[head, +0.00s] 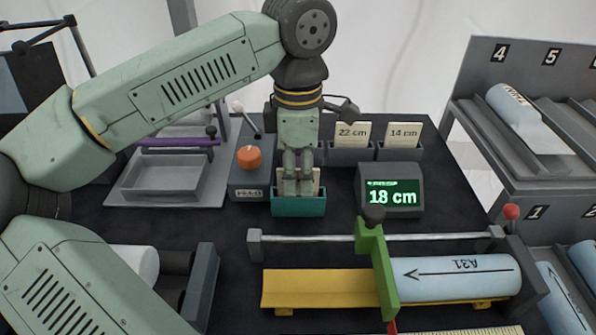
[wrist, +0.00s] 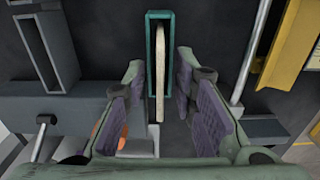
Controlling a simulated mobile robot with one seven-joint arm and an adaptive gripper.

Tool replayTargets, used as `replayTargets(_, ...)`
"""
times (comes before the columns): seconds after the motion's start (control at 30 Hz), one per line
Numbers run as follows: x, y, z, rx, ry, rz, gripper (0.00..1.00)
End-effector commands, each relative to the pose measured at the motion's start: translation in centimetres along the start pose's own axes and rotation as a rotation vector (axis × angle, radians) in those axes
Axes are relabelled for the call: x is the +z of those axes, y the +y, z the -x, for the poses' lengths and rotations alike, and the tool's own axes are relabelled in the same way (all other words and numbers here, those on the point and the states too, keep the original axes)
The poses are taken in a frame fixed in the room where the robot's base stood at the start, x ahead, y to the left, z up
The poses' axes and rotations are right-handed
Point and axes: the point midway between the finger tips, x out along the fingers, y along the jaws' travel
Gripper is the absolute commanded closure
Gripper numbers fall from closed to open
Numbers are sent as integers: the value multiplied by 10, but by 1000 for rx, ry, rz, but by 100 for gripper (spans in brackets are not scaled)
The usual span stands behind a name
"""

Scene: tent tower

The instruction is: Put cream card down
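The cream card (wrist: 161,60) stands on edge inside a narrow teal holder (wrist: 151,50) in the wrist view. In the head view the card (head: 316,182) shows only in part behind my fingers, above the teal holder (head: 299,206). My gripper (wrist: 161,98) is over the holder with one finger on each side of the card. Dark gaps show between the card and both finger pads, so the gripper is open and not touching it. In the head view my gripper (head: 298,188) points straight down. The card's face and any print are hidden.
Cards marked 22 cm (head: 352,134) and 14 cm (head: 402,135) stand in dark holders behind. A display (head: 391,191) reads 18 cm. An orange knob (head: 249,156) is left of the holder. A blue roll (head: 456,278) lies in a yellow trough (head: 318,288) in front.

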Motion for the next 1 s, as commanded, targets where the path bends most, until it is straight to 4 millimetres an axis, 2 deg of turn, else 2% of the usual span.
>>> replayTargets(0.17,0,1,24,3,0,1,75)
replayTargets(0.4,1,1,77,3,0,1,75)
replayTargets(0.6,0,0,111,2,1,3,75)
replayTargets(0.77,0,0,121,0,0,1,75)
replayTargets(1.0,0,0,122,0,0,0,75)
